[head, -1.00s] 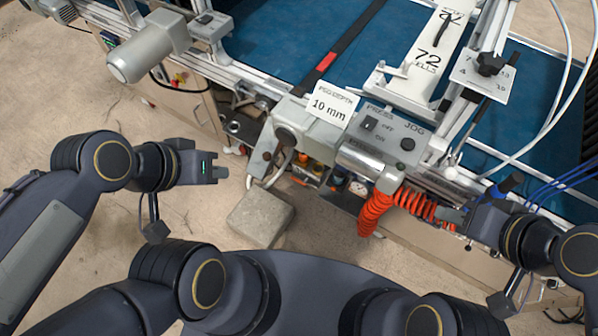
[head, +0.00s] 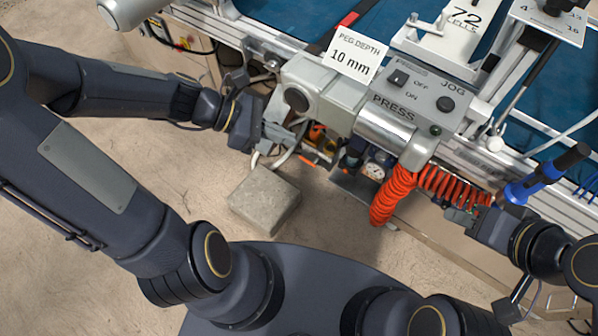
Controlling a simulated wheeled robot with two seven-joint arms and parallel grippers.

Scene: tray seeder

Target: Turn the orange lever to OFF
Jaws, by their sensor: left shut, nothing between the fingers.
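Small orange parts (head: 317,132) show under the grey press housing (head: 335,90), beside a pressure gauge (head: 373,170). One may be the orange lever, but its shape and any OFF mark are too small to tell. My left gripper (head: 290,136) is shut and empty, just left of these orange parts. Its fingertips overlap the grey hardware there, and I cannot tell whether they touch. My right gripper (head: 456,214) is low by the coiled orange hose (head: 400,190). Its jaws are unclear.
A "PEG DEPTH 10 mm" card (head: 353,57) stands on the housing. A blue-and-black handle (head: 545,175) rises close to my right gripper.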

